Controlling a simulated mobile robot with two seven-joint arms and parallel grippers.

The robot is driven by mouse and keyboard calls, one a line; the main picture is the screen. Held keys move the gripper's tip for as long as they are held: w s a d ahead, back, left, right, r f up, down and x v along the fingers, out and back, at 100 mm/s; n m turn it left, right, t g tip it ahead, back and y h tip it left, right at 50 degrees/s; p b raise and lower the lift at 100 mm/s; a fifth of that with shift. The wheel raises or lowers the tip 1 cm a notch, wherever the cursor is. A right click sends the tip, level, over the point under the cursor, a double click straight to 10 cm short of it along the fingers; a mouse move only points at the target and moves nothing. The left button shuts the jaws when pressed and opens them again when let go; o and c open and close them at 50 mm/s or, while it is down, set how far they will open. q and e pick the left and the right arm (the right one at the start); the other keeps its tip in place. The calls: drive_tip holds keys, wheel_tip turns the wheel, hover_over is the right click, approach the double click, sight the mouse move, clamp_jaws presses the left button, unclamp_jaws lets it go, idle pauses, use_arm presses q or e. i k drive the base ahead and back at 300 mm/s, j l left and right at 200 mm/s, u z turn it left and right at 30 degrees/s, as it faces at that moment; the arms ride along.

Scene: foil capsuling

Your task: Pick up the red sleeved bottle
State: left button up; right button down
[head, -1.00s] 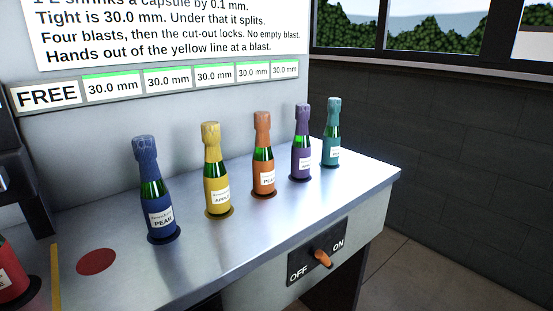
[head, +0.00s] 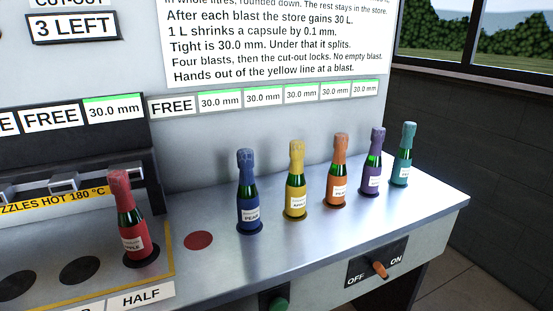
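The red sleeved bottle (head: 129,218) stands upright on a dark round spot at the left of the metal bench, with a white label that seems to read APPLE. It is inside the yellow line (head: 172,262), in front of the hot nozzles. Neither of my grippers shows in the head view.
Blue (head: 248,195), yellow (head: 295,183), orange (head: 339,175), purple (head: 372,165) and teal (head: 403,155) bottles stand in a row to the right. An empty red spot (head: 198,240) lies between red and blue. The nozzle housing (head: 70,150) is marked hot. An orange OFF/ON switch (head: 380,269) is on the front.

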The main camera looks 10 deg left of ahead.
sight(135, 236)
drive_tip(key=u, duration=1.3)
drive_tip(key=j+z, duration=0.2)
drive_tip(key=j, duration=0.85)
